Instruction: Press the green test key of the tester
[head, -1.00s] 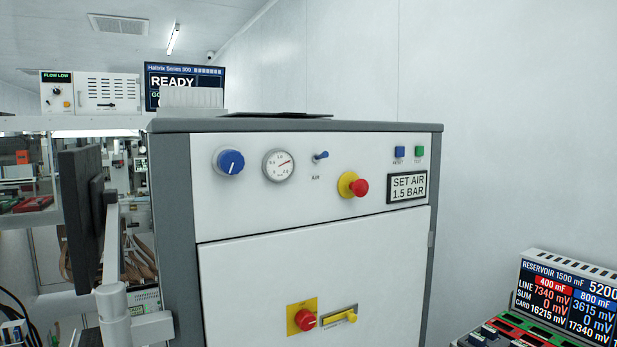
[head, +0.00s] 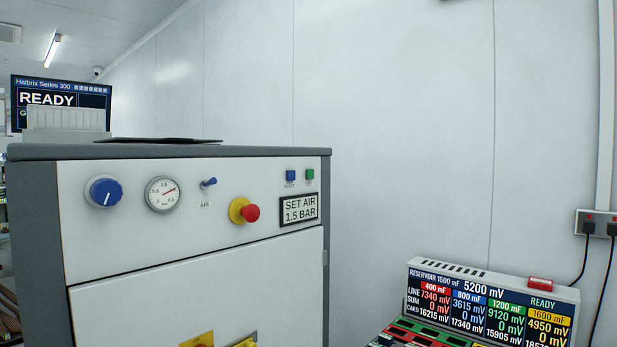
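The tester cabinet (head: 200,270) stands at the left of the head view, grey with a white front. Its green test key (head: 310,174) is at the upper right of the front panel, beside a blue key (head: 290,176). Below them a display (head: 299,209) reads SET AIR 1.5 BAR. Further left are a red stop button (head: 251,213) on a yellow collar, a small blue air toggle (head: 208,182), a round gauge (head: 164,194) and a blue knob (head: 104,192). Neither of my grippers is in view.
A reservoir unit (head: 490,305) with a lit millivolt screen stands at the lower right, with a red block on top. A wall socket (head: 597,222) with two black plugs and cables is at the far right. A screen (head: 60,97) reading READY shows behind the cabinet.

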